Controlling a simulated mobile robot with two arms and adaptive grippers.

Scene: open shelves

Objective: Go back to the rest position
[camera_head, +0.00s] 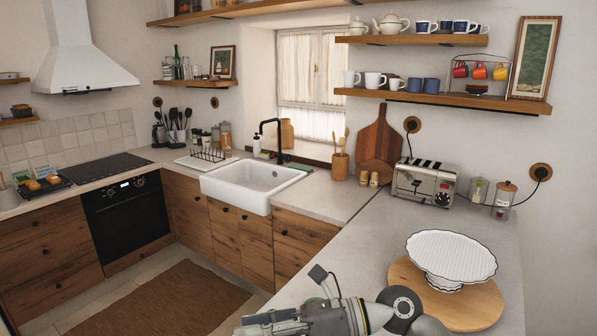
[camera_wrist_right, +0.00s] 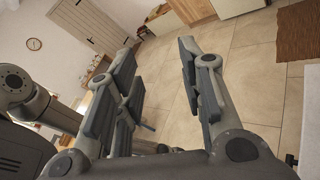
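My right arm crosses the bottom of the head view, coming in from the right, with its gripper (camera_head: 268,324) partly cut off by the lower edge. In the right wrist view the right gripper (camera_wrist_right: 157,52) has its dark fingers spread apart, with only floor and background between them. It holds nothing. My left gripper is in neither view.
A white fluted stand (camera_head: 450,257) rests on a round wooden board (camera_head: 480,308) on the counter (camera_head: 362,245), just right of my arm. A toaster (camera_head: 424,182) and glass jars (camera_head: 503,200) stand behind. Tiled floor (camera_wrist_right: 240,75) lies open beyond the right gripper.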

